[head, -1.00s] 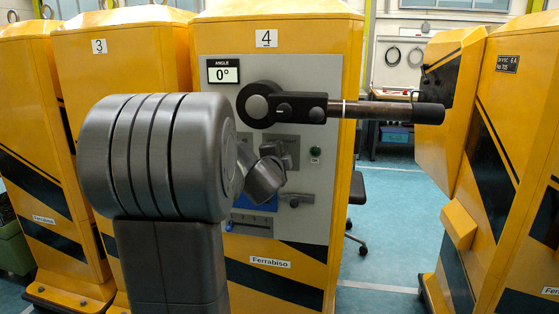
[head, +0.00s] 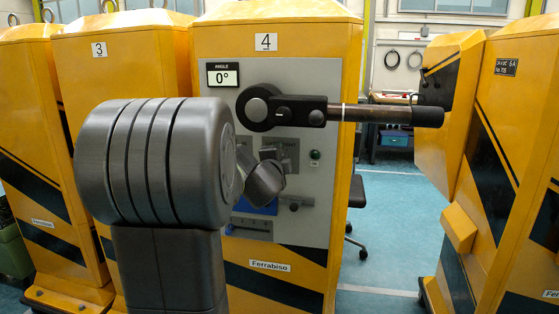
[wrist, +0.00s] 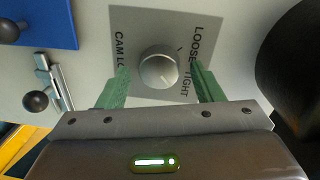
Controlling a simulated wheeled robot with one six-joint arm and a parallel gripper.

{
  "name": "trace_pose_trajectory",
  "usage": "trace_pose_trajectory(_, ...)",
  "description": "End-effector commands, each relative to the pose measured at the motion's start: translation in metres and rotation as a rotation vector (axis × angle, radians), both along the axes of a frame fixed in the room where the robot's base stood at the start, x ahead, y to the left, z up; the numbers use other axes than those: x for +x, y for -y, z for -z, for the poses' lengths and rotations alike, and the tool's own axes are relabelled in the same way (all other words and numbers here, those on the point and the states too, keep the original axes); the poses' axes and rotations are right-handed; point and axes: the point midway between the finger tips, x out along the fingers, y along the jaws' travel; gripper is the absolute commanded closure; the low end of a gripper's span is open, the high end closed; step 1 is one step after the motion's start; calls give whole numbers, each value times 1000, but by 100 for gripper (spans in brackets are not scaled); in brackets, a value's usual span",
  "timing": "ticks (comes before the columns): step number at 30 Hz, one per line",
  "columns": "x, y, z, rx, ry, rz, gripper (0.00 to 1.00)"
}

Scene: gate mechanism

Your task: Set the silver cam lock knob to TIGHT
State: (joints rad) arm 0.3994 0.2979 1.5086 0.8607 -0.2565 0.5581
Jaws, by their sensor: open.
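The silver cam lock knob (wrist: 158,68) is round and sits on a grey label plate (wrist: 136,24) in the wrist view. The plate reads CAM LOCK on the left, LOOSE at upper right and TIGHT at lower right. A short dark tick shows beside the knob on the LOOSE side; I cannot make out the knob's own pointer. My gripper (wrist: 160,70) is open, with one green finger on each side of the knob and visible gaps to it. In the head view, my arm hides the knob; part of the plate (head: 291,147) shows.
Above the plate, a black-hubbed crank lever (head: 366,113) reaches right. The angle display (head: 223,78) reads 0°. A blue panel (wrist: 45,18) with a black knob and a slide bolt (wrist: 48,78) lie left in the wrist view. A dark rounded part fills its right edge.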

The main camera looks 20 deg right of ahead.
Motion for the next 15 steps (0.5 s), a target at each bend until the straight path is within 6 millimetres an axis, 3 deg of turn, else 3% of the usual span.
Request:
trace_pose_trajectory(5, -15, -11, -3, 0, 1, -1, 40)
trace_pose_trajectory(15, -72, -49, -8, 0, 1, -1, 40)
